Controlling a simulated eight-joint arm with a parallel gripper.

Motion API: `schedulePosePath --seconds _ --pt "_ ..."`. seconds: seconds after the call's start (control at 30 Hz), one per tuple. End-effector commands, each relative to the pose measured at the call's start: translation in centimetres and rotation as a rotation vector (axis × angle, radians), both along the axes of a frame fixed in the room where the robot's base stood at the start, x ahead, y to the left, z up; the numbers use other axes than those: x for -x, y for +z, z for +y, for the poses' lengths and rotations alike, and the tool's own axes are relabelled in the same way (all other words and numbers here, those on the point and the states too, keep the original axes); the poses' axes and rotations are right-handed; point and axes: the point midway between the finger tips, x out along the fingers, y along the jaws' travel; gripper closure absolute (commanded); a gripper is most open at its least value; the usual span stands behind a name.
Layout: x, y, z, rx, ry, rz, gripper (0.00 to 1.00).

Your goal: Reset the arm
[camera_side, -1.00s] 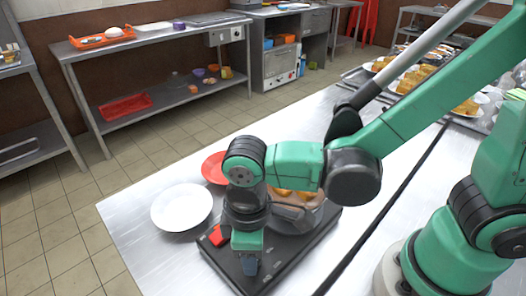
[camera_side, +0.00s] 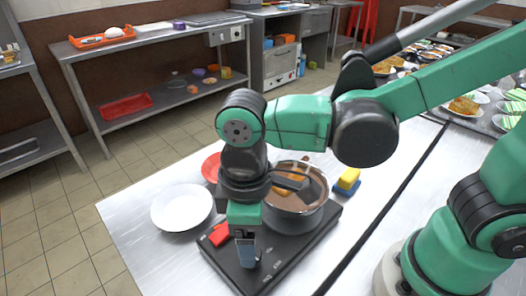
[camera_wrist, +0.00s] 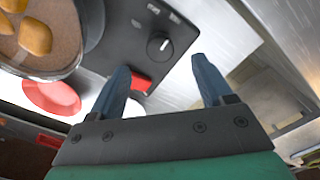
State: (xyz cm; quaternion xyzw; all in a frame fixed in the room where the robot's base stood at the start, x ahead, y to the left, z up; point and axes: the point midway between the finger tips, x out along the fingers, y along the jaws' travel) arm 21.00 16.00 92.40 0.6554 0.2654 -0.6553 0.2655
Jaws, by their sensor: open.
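My gripper (camera_side: 247,250) hangs pointing down over the front part of the black cooktop (camera_side: 285,262) in the side view. In the wrist view its two blue-grey fingers are spread apart with nothing between them (camera_wrist: 162,78). A steel pot (camera_side: 295,218) with brown contents and several orange-brown pieces stands on the cooktop, right of my gripper and partly behind my wrist. The pot also shows at the upper left of the wrist view (camera_wrist: 58,65). A red object (camera_side: 219,235) lies at the cooktop's left edge, close to the fingers. A dark knob (camera_wrist: 160,44) shows on the cooktop.
A white plate (camera_side: 182,208) lies left of the cooktop. A red plate (camera_side: 210,168) is partly hidden behind my wrist. A yellow and blue sponge-like block (camera_side: 347,181) lies behind the pot. Plates of food (camera_side: 462,107) stand at the back right. The steel table is bare at the front left.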

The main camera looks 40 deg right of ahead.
Motion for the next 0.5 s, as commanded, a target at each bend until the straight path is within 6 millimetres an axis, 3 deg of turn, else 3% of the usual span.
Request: schedulePosePath --seconds 0.5 --pt "-0.18 0.89 -0.38 -0.008 -0.018 -0.011 0.27"
